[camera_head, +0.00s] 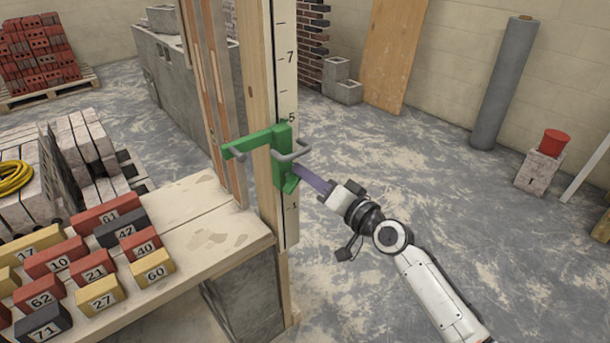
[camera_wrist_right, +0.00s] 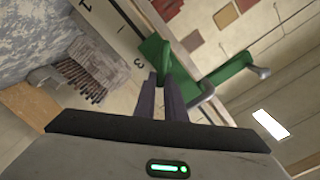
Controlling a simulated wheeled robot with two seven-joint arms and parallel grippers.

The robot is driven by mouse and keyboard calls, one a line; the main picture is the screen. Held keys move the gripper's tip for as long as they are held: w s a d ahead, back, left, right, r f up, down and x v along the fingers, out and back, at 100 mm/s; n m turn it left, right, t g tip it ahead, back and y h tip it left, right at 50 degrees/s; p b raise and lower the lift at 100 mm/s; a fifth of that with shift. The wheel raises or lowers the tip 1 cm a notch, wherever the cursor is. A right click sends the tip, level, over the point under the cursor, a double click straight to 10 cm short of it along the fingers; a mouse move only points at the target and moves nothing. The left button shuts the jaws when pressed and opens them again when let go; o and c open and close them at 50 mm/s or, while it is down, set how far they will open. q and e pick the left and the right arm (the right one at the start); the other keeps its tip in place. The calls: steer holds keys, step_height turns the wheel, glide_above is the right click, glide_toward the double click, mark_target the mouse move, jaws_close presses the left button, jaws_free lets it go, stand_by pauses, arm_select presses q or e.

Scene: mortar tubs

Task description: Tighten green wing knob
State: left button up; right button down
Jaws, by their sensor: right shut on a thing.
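A green clamp (camera_head: 279,160) with a grey bar handle is mounted on an upright wooden post (camera_head: 258,100) marked with a numbered scale. Its green wing knob (camera_head: 290,184) shows low on the side facing my right arm. In the right wrist view, the wing knob (camera_wrist_right: 153,48) is at the fingertips, and the green clamp arm (camera_wrist_right: 228,73) extends to the right. My right gripper (camera_head: 298,172) is shut on the wing knob, with its fingers (camera_wrist_right: 160,80) partly hiding the contact. My left gripper is not in view.
A wooden bench (camera_head: 215,235) with several numbered red, yellow and dark bricks stands at the left. A grey block wall (camera_head: 165,75) is behind it. The floor to the right is open, with a grey roll (camera_head: 503,85) and a red bucket (camera_head: 555,142) farther back.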

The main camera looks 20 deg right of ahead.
steer(key=shift+w+d+f+m, duration=0.1)
steer(key=shift+f+m, duration=0.2)
steer(key=shift+m, duration=1.1)
steer(key=shift+d+f+m, duration=0.15)
steer(key=shift+f+m, duration=0.1)
steer(key=shift+m, duration=1.15)
steer(key=shift+w+d+f+m, duration=0.1)
steer(key=shift+f+m, duration=0.2)
steer(key=shift+m, duration=1.1)
steer(key=shift+s, duration=0.1)
steer(key=c, duration=1.8)
jaws_free()
steer(key=b+v, duration=0.1)
steer(key=v, duration=0.9)
steer(key=shift+s+d, duration=0.1)
steer(key=shift+s, duration=0.05)
steer(key=shift+f, duration=0.1)
